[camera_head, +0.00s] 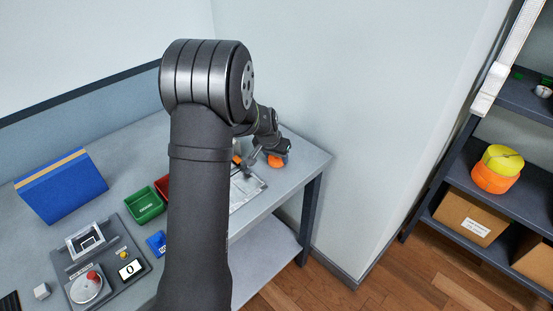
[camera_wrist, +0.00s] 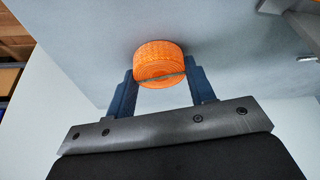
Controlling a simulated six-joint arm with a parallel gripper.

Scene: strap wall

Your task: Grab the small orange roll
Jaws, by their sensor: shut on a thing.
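The small orange roll (camera_wrist: 159,62) is in the upper middle of the wrist view, between the two dark blue fingers of my gripper (camera_wrist: 160,80). The fingers are shut on its sides. In the head view the orange roll (camera_head: 277,160) shows at the right end of the grey table, just under my gripper (camera_head: 272,152). The roll is at or very near the table top; I cannot tell whether it touches it. Another orange patch (camera_head: 237,159) shows beside my arm, mostly hidden.
The grey table (camera_head: 305,157) carries a green bin (camera_head: 144,205), a partly hidden red bin, a blue box (camera_head: 62,186) and a panel with a red button (camera_head: 92,275). A shelf at right holds larger yellow and orange rolls (camera_head: 495,178) and cardboard boxes (camera_head: 470,217). A wall stands close behind the table.

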